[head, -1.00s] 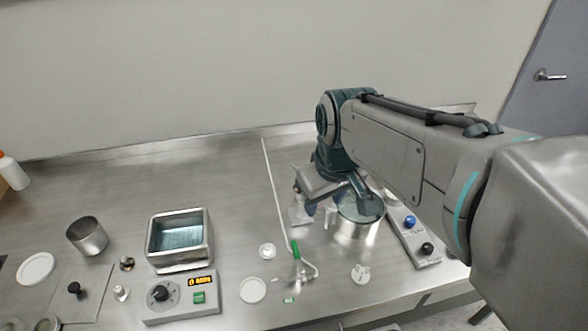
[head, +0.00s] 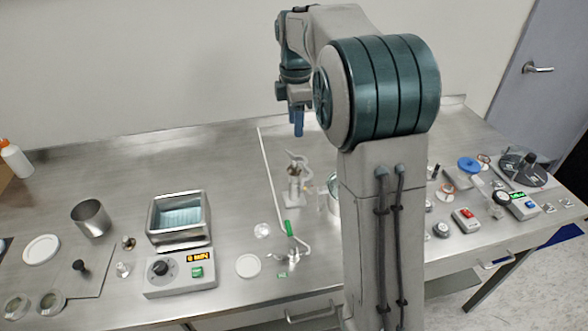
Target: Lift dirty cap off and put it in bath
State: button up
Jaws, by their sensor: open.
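The bath is an open rectangular metal tank (head: 180,232) with bluish liquid, behind a grey control box (head: 180,275) with a knob, a lit display and a green switch. I cannot tell which part is the dirty cap. A metal fitting (head: 296,185) stands on the table below my gripper, and a metal vessel (head: 331,197) beside it is mostly hidden by my arm. My gripper (head: 297,128) is raised above the back of the table, pointing down with blue fingers. It is open, with nothing visible in it.
A metal beaker (head: 90,219) and a white disc (head: 41,250) are left of the bath. A green-handled valve (head: 289,230) and another white disc (head: 248,266) are right of it. Several devices, including a red-switched box (head: 466,220), stand at right.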

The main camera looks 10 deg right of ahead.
aim_at(295, 163)
notch_tip(295, 163, down, 13)
jog(key=shift+s+a+r+p, duration=0.1)
jog(key=shift+a+p, duration=0.05)
jog(key=shift+p, duration=0.65)
grip_shut()
